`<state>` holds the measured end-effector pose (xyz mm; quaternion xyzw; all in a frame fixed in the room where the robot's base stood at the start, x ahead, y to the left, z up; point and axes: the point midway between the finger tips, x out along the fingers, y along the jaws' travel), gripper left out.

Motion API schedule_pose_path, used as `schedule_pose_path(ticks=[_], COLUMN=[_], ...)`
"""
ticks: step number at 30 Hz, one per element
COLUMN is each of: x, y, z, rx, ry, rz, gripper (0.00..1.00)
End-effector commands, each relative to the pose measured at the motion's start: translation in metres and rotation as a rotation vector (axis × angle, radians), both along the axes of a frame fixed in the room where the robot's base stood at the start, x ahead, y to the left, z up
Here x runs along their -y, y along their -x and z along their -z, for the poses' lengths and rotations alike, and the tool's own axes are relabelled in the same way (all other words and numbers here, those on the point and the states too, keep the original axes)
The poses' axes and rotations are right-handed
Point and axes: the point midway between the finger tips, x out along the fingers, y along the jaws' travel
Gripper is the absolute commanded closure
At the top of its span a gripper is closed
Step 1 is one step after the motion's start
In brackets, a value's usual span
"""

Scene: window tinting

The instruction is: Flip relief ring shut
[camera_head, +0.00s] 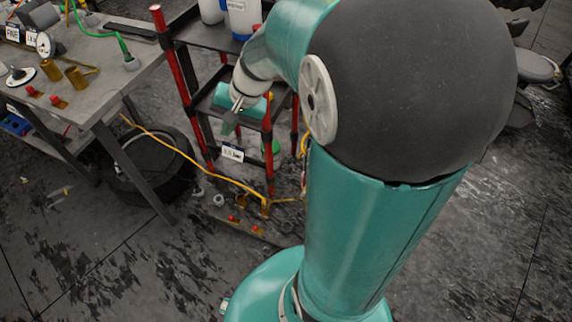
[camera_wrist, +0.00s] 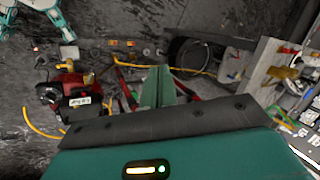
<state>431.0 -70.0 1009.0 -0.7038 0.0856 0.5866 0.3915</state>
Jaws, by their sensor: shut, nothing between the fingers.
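I cannot make out the relief ring for certain in either view. In the wrist view a red machine (camera_wrist: 70,80) with a black round end and a white label stands left of my fingers, with a small brass-yellow fitting (camera_wrist: 88,79) on top. Any ring there is too small to tell. My gripper (camera_head: 230,127) points down in front of the red-posted cart (camera_head: 183,82). In the wrist view my gripper's green fingers (camera_wrist: 157,86) are together and hold nothing. They are apart from the red machine.
A grey workbench (camera_head: 88,95) with brass parts stands at left. A yellow hose (camera_head: 185,157) runs across the floor near the cart. Small brass and red fittings (camera_head: 257,229) lie low by the cart. A black round bin or tyre (camera_head: 160,165) sits under the bench edge.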

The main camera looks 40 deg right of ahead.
Motion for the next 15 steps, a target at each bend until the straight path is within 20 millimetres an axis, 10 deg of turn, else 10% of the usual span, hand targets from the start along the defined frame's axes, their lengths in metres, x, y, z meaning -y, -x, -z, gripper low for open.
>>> schedule_pose_path(ticks=[15], x=[0.153], y=[-0.057], z=[0.179], rx=[-0.126], ry=[-0.472], rz=[0.682], gripper=[1.00])
